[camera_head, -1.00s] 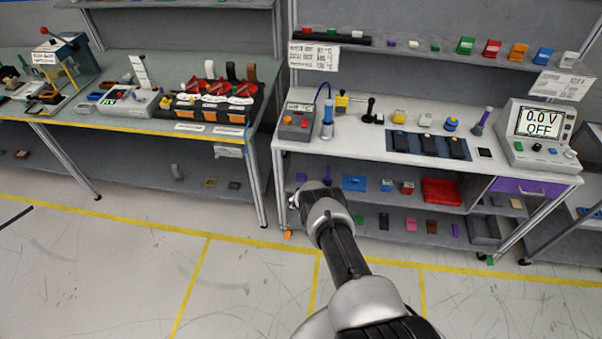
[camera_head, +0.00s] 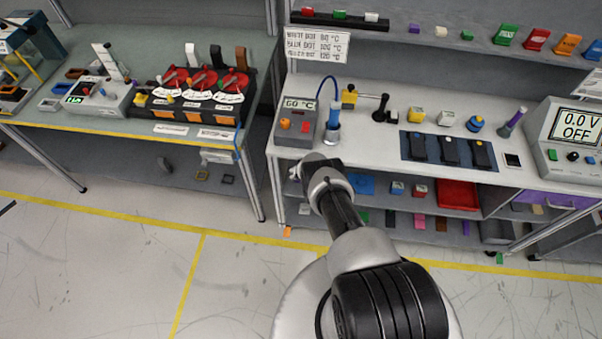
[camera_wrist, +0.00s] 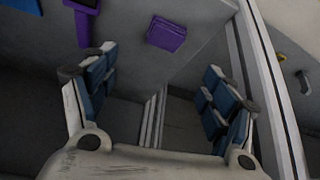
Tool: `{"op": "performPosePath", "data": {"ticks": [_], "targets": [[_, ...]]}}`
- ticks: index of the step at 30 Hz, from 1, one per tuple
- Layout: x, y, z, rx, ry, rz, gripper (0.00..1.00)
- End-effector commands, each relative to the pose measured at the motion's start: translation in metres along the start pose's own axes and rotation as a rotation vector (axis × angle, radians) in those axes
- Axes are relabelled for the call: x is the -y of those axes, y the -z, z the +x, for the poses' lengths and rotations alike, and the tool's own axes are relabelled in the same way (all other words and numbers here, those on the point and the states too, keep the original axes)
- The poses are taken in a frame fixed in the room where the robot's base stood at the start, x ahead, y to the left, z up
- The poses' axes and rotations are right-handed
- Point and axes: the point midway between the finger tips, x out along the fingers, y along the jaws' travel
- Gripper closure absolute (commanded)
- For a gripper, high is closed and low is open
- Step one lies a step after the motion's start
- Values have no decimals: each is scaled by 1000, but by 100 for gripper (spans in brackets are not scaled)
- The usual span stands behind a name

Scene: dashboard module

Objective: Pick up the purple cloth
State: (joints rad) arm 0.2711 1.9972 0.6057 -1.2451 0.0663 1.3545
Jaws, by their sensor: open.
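In the wrist view a small flat purple rectangle (camera_wrist: 166,34), which looks like the folded purple cloth, lies on the grey shelf ahead of my gripper. A second purple piece (camera_wrist: 83,25), with a narrow strip, shows at the upper left. My gripper (camera_wrist: 155,88) is open, with its blue-padded fingers wide apart and nothing between them. The rectangle is beyond the fingertips, apart from them. In the head view my gripper (camera_head: 297,173) is at the left end of the bench's under-shelf, and my arm hides the cloth there.
The white bench top (camera_head: 370,140) lies above the shelf. A bench post (camera_head: 276,190) stands close to my gripper. A blue tray (camera_head: 361,185), small boxes and a red tray (camera_head: 458,195) lie farther right on the shelf.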

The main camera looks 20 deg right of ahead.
Motion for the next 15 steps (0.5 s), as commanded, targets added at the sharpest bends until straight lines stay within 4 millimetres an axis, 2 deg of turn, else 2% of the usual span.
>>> {"op": "performPosePath", "data": {"ticks": [1,3,15], "targets": [[0,-2,9,0,0,0,22],[0,-3,16,0,0,0,22],[0,-3,46,-1,0,0,22]]}}
